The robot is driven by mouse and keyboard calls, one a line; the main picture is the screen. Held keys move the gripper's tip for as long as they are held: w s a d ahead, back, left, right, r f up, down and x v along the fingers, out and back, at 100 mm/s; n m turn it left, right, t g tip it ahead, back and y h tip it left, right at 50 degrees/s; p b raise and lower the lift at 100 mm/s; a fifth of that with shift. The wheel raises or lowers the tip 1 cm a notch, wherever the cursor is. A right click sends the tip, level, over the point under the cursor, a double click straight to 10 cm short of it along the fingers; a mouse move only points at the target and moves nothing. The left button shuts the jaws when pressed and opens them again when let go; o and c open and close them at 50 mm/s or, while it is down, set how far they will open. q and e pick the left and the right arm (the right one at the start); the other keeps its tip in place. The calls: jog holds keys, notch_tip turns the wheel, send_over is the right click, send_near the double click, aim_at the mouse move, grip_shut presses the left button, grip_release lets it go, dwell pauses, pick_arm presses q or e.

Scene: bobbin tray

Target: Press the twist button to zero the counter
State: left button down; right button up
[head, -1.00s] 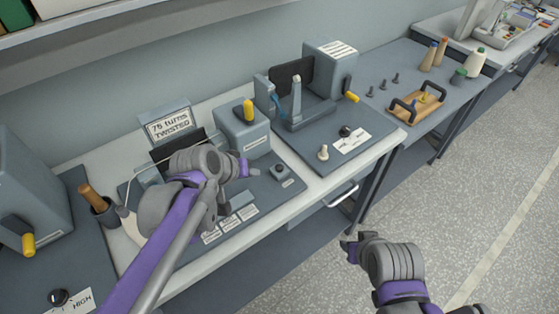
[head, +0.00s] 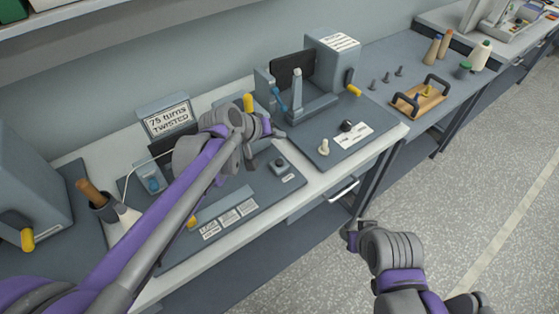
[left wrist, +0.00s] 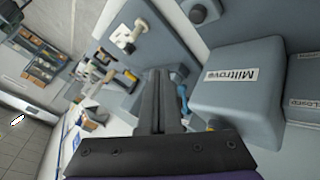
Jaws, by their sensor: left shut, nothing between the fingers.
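The counter sign (head: 167,117) reads "75 turns TWISTED" and stands at the back of the middle machine's base plate (head: 262,203). A dark round knob (head: 280,163) sits on a small block at the plate's right. Several white labels (head: 229,220) line its front edge. I cannot tell which control is the twist button. My left gripper (head: 268,128) is shut and empty, above the plate by the grey box with the yellow handle. In the left wrist view its fingers (left wrist: 161,103) are together beside the box labelled "Miltrove" (left wrist: 237,85). My right gripper (head: 350,230) hangs over the floor, its jaws unclear.
A second machine (head: 331,65) with a base plate stands to the right. A wooden tray with black handles (head: 418,98) and thread cones (head: 479,56) lie on the far table. A cup with a wooden-handled tool (head: 92,194) is at left.

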pick_arm(q)
jog(key=b, duration=0.4)
send_over(278, 164)
jog(key=f, duration=0.7)
jog(key=shift+s+a+f, duration=0.1)
jog(key=shift+s+f, duration=0.1)
jog(key=shift+f, duration=0.5)
jog(key=shift+w, duration=0.1)
pick_arm(e)
jog(key=s+f, duration=0.3)
jog(key=f, duration=0.3)
jog(key=shift+g, duration=0.4)
jog(key=shift+f, duration=0.15)
pick_arm(q)
jog(key=shift+f, duration=0.4)
pick_arm(e)
jog(key=shift+s+f, duration=0.1)
jog(key=shift+f, duration=0.15)
